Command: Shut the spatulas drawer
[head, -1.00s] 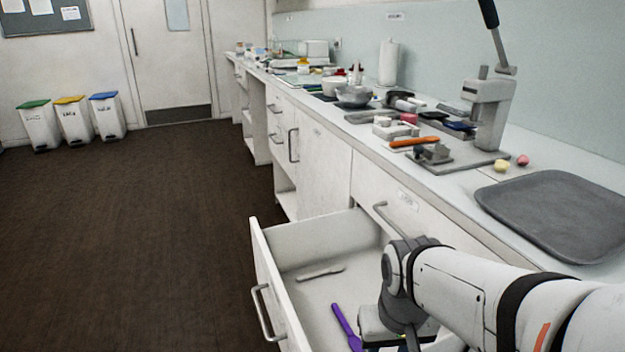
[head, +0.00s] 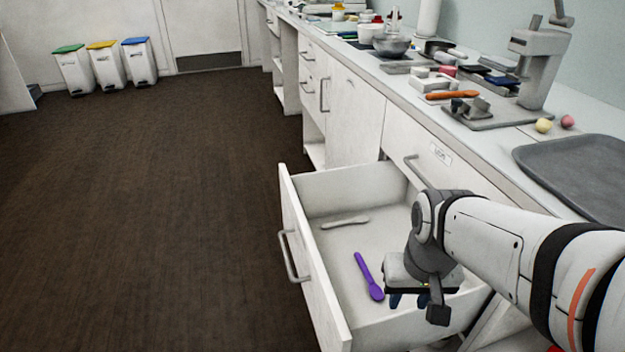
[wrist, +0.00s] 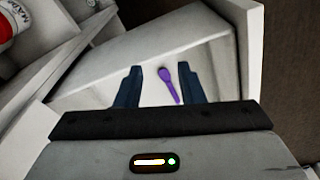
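The open drawer (head: 298,190) juts out from the white counter over the brown floor. It has a grey bar handle (head: 291,257) on its front. A purple spatula (head: 368,277) and a pale grey utensil (head: 345,222) lie flat inside it. My gripper (head: 408,300) hangs over the right part of the drawer, pointing down. In the wrist view its two dark blue fingers (wrist: 157,88) are apart with nothing held. The purple spatula (wrist: 168,86) shows beyond and between them, and the drawer's wall (wrist: 243,40) is at the right. No label is visible on this drawer's front.
A closed drawer with a handle (head: 418,170) and small label sits above the open one. The counter carries a grey tray (head: 580,170), a lever press (head: 540,60) and several small items. The floor (head: 150,220) left of the drawer is clear. Bins (head: 105,65) stand far off.

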